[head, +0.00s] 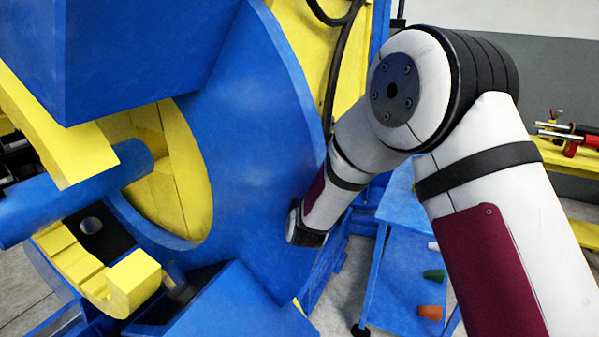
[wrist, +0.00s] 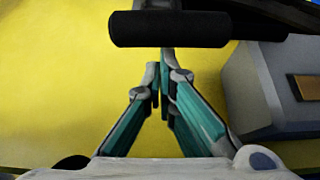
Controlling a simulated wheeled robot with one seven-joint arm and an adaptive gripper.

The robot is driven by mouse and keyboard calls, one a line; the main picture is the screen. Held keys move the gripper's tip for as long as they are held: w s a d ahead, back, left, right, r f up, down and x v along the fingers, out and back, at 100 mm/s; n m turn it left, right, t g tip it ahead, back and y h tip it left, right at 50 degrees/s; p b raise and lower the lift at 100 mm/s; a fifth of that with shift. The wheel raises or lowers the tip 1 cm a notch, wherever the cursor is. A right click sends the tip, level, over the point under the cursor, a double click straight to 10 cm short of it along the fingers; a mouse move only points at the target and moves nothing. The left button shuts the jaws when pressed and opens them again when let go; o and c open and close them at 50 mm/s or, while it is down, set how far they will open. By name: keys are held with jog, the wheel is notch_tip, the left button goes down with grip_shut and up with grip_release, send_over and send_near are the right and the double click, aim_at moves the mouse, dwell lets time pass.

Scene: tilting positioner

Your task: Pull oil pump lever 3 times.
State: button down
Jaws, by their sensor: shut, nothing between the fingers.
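In the wrist view, a black cylindrical bar (wrist: 170,29) lies across the top of the picture, in front of a yellow surface. It looks like the handle of the oil pump lever. My gripper (wrist: 160,75) is shut and empty, with its fingertips together just below the bar in the picture. I cannot tell whether the tips touch the bar. In the head view my arm reaches behind the blue positioner plate, and the gripper and the lever are hidden there.
A grey box (wrist: 275,85) with a brass-coloured plate stands right of the fingers. In the head view, the big blue plate (head: 250,130) fills the middle. A blue cart (head: 395,260) with small coloured pieces stands behind my arm. A yellow bench (head: 570,158) is at the far right.

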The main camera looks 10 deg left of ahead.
jog(key=shift+s+d+r+m+t+b, duration=0.1)
jog(key=shift+s+d+m+t+b, duration=0.1)
jog(key=shift+d+m+t+b, duration=0.25)
dwell(0.3)
jog(key=s+d+m+t+h+b, duration=0.1)
jog(key=s+d+m+t+b, duration=0.1)
jog(key=d+m+b, duration=0.3)
jog(key=shift+d+f+b, duration=0.35)
jog(key=shift+d+f, duration=0.05)
jog(key=shift+d, duration=0.1)
jog(key=shift+m, duration=0.25)
dwell(0.4)
jog(key=shift+s+f, duration=0.1)
